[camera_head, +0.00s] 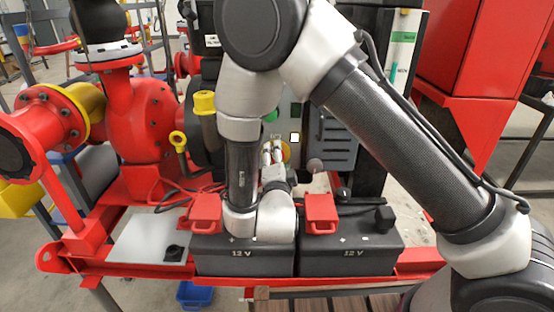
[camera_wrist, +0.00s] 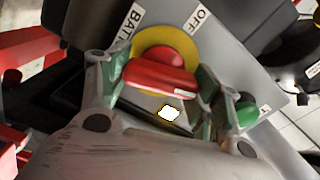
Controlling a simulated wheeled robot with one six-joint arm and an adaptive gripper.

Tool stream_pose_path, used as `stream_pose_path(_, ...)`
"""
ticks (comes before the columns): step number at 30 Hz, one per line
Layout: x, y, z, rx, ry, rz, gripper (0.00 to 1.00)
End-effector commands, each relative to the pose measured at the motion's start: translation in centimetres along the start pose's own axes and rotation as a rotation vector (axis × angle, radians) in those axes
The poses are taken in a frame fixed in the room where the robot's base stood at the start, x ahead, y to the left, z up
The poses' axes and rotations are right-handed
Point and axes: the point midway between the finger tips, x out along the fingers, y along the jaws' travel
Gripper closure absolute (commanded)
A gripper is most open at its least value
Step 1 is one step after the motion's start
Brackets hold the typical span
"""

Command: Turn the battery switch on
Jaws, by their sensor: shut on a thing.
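The battery switch has a red handle (camera_wrist: 160,77) on a round yellow plate (camera_wrist: 166,41), seen in the wrist view. Lettering beginning "BAT" lies to its upper left and an "OFF" label (camera_wrist: 198,17) to its upper right. The handle lies crosswise in this view, its right end slightly lower. My gripper (camera_wrist: 161,80) is shut on the handle, with a finger at each end. In the head view my gripper (camera_head: 272,153) is at the grey panel, and an edge of the yellow plate (camera_head: 286,150) shows beside it. My arm and gripper hide most of the switch there.
A green button (camera_wrist: 246,112) sits right of the switch in the wrist view. Two black 12 V batteries (camera_head: 350,246) with red terminal covers (camera_head: 321,213) stand below my gripper. A red pump (camera_head: 140,120) and pipes stand at left, a red cabinet (camera_head: 465,50) at right.

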Motion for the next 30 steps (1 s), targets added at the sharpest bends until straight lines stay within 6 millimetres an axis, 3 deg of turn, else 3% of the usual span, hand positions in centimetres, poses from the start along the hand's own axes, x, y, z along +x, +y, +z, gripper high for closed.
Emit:
stream_pose_path(12,-0.06,0.28,0.01,0.265,-0.001,0.003,0.60)
stream_pose_path(30,-0.07,0.36,0.01,0.342,0.000,0.005,0.60)
